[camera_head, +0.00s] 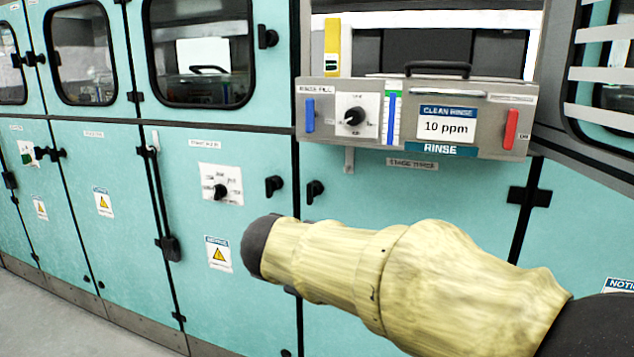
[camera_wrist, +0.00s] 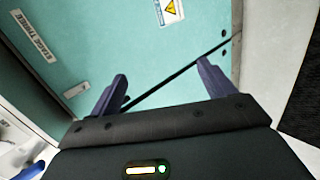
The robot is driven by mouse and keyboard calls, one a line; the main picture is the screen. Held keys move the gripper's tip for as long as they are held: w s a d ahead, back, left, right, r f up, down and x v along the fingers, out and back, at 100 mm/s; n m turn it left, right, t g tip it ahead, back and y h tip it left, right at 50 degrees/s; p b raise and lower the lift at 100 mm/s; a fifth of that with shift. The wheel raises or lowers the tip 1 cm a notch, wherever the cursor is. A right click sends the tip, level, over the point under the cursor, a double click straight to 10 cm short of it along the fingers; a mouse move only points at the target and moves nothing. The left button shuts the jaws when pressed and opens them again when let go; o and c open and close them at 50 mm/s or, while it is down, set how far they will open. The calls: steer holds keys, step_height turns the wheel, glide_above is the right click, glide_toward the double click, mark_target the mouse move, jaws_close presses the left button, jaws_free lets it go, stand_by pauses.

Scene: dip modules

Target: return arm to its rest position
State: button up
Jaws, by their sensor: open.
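My arm shows in the head view as a yellowish sleeved link (camera_head: 370,265) with a dark rounded end, reaching in from the lower right across the teal cabinet fronts. My gripper is not visible in the head view. In the wrist view my gripper (camera_wrist: 163,88) has its two dark fingers spread wide apart with nothing between them. Beyond the fingers is a teal panel (camera_wrist: 95,50) with a warning label and a dark seam. The fingers appear apart from the panel, though the exact distance cannot be told.
A grey rinse module (camera_head: 455,147) with a dial, a blue lever and a red lever juts out above my arm. Teal cabinets (camera_head: 100,240) with black handles and a selector knob (camera_head: 221,191) line the left. Grey floor (camera_head: 40,315) is clear at lower left.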

steer(key=s+d+f+m+g+y, duration=0.2)
steer(key=s+d+f+m, duration=0.25)
steer(key=f, duration=0.35)
steer(key=s+d+f+m+g+y+p, duration=0.1)
steer(key=s+d+f+m+g, duration=0.3)
steer(key=f, duration=0.3)
steer(key=s+d+f+m+g+y, duration=0.1)
steer(key=s+d+f+m+y, duration=0.1)
steer(key=s+d+f+m, duration=0.5)
step_height(320, 180, up, 37)
steer(key=w+a+n+p, duration=0.1)
steer(key=a+n+p, duration=0.1)
steer(key=p, duration=3.6)
steer(key=shift+r+n, duration=0.2)
steer(key=shift+n, duration=0.15)
steer(key=shift+w, duration=0.1)
